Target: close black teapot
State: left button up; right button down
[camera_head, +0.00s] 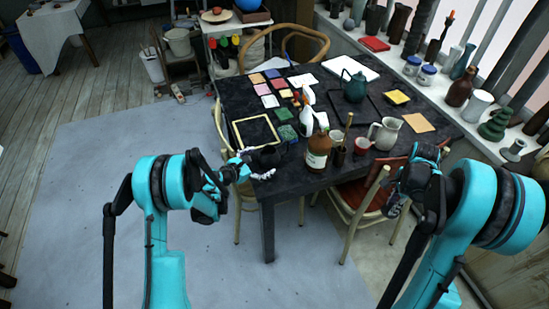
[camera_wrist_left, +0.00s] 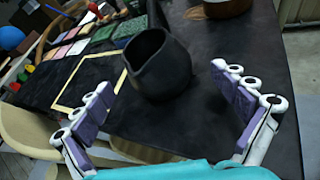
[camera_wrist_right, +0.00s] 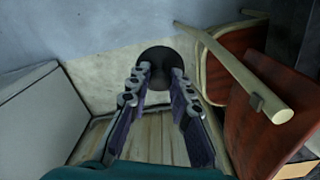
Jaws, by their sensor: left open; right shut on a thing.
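The black teapot (camera_wrist_left: 160,68) stands upright near the table's front edge, its top open and a pouring lip facing the left wrist camera. In the head view it (camera_head: 267,156) is small and dark, just beyond my left gripper (camera_head: 256,165). In the left wrist view my left gripper (camera_wrist_left: 163,85) is open, its fingers on either side of the teapot, which looks untouched. My right gripper (camera_wrist_right: 160,78) is shut on a dark round lid (camera_wrist_right: 155,58), away from the table. In the head view the lid is hard to tell from the right arm's dark parts.
A brown bottle (camera_head: 318,150), a red cup (camera_head: 362,146) and a pale jug (camera_head: 386,132) stand right of the teapot. A yellow frame (camera_head: 238,130) lies to its left. A chair with a red seat (camera_head: 362,193) stands below the table's right front edge.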

pick_arm(q)
jog(key=shift+w+d+f, duration=0.15)
jog(key=shift+w+d, duration=0.15)
pick_arm(e)
jog(key=shift+f, duration=0.1)
pick_arm(q)
jog(key=b+x, duration=0.2)
jog(key=x, duration=0.2)
jog(key=shift+w+d+f, duration=0.1)
jog(key=shift+w+f, duration=0.05)
jog(key=shift+w, duration=0.05)
pick_arm(e)
notch_tip(320, 180, down, 2)
jog(key=shift+f, duration=0.1)
pick_arm(q)
jog(key=shift+w+d, duration=0.25)
jog(key=shift+w, duration=0.05)
jog(key=c, duration=1.6)
